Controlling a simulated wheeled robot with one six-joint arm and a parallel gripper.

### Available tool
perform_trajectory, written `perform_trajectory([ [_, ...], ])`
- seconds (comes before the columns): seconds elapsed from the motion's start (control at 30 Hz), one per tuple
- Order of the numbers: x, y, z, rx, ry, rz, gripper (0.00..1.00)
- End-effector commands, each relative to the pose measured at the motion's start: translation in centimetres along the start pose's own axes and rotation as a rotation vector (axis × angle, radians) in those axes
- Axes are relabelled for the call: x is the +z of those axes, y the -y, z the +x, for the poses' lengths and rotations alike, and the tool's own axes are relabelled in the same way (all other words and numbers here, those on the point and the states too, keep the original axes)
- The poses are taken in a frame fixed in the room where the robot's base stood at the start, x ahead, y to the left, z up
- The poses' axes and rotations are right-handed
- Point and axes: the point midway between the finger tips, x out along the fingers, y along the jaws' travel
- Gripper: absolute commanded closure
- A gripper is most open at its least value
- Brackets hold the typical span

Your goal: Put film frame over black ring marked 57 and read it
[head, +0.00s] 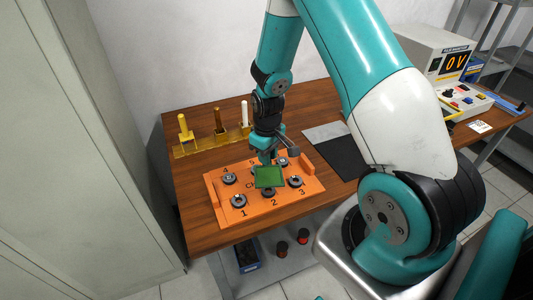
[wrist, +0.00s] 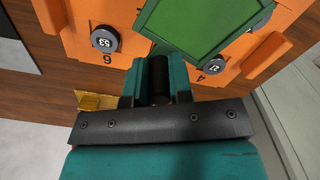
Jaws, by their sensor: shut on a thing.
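My gripper (head: 267,156) is shut on the green film frame (head: 268,177), holding it over the middle of the orange board (head: 217,200). In the wrist view my gripper (wrist: 157,72) grips its dark handle, and the green sheet (wrist: 190,28) fills the top middle. Black rings sit on the board by printed numbers: one by 1 (head: 238,201), one by 3 (head: 296,181), one by 4 (head: 230,178), and one by 2 (head: 268,193), partly covered by the frame. The wrist view shows a ring by 6 (wrist: 105,39) with a blurred two-digit mark. I cannot tell which ring is marked 57.
A brass rack (head: 200,144) with yellow, brown and white upright pieces stands at the back left of the wooden table (head: 195,228). A dark mat (head: 342,158) lies to the right. A tall cabinet (head: 70,150) borders the left.

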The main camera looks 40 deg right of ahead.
Motion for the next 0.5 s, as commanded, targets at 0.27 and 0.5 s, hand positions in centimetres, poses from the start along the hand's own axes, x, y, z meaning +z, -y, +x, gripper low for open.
perform_trajectory([
  [0.27, -0.1, 0.1, 2.6, 0.0, 0.0, -0.002, 1.0],
  [0.5, -0.1, 0.2, 4.7, 0.0, 0.001, -0.003, 1.0],
])
